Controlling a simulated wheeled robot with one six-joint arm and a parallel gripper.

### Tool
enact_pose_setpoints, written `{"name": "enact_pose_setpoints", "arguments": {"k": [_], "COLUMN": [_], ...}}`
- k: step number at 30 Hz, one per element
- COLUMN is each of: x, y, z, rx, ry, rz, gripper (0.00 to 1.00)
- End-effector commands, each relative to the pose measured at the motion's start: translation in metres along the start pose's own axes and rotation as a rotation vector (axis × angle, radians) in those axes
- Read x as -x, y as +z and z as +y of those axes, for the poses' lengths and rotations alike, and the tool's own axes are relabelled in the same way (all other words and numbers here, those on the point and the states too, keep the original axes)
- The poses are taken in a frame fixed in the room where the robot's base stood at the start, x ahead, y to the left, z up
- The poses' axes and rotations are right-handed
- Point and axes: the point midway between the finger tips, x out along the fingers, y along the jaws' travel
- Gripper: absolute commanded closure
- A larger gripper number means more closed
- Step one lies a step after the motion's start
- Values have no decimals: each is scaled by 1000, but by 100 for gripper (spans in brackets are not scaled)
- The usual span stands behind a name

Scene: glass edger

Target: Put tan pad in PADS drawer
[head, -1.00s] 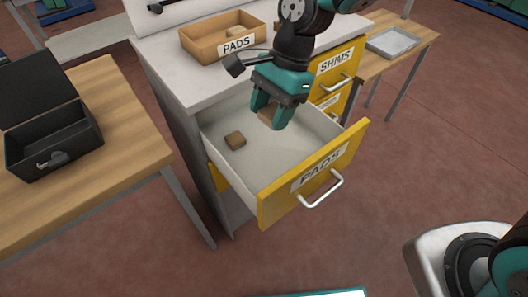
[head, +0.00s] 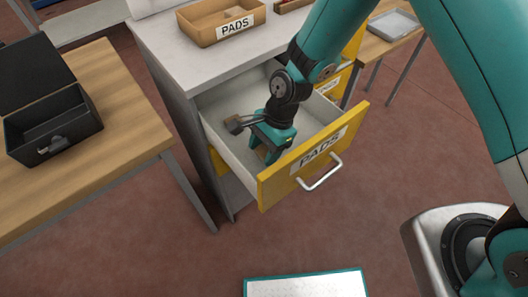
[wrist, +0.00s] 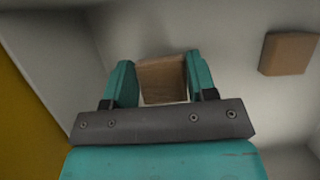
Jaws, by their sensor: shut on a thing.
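My gripper (head: 263,151) is down inside the open PADS drawer (head: 272,188), just behind its yellow front. The wrist view shows my gripper (wrist: 162,82) shut on a tan pad (wrist: 162,78), which sits between the two teal fingers. The held pad is mostly hidden in the head view. Whether it touches the drawer floor I cannot tell. A second tan pad (wrist: 288,53) lies on the drawer floor, apart from my gripper; in the head view my wrist partly covers it.
A tan PADS tray (head: 190,31) stands on the white cabinet top. A wooden table (head: 120,130) with an open black box (head: 55,131) is at the left. A grey tray (head: 394,24) is on a table at the back right. The drawer walls surround my gripper.

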Motion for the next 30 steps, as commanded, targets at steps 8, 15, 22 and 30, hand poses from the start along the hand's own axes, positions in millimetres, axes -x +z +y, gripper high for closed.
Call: {"name": "enact_pose_setpoints", "arguments": {"k": [8,15,22,30], "x": [-23,-25,-25,-20], "y": [-9,-10,-10,-8], "z": [0,0,0,0], "rx": [0,0,0,1], "ry": [0,1,1,0], "rz": [0,0,0,0], "gripper": [70,70,23,23]}}
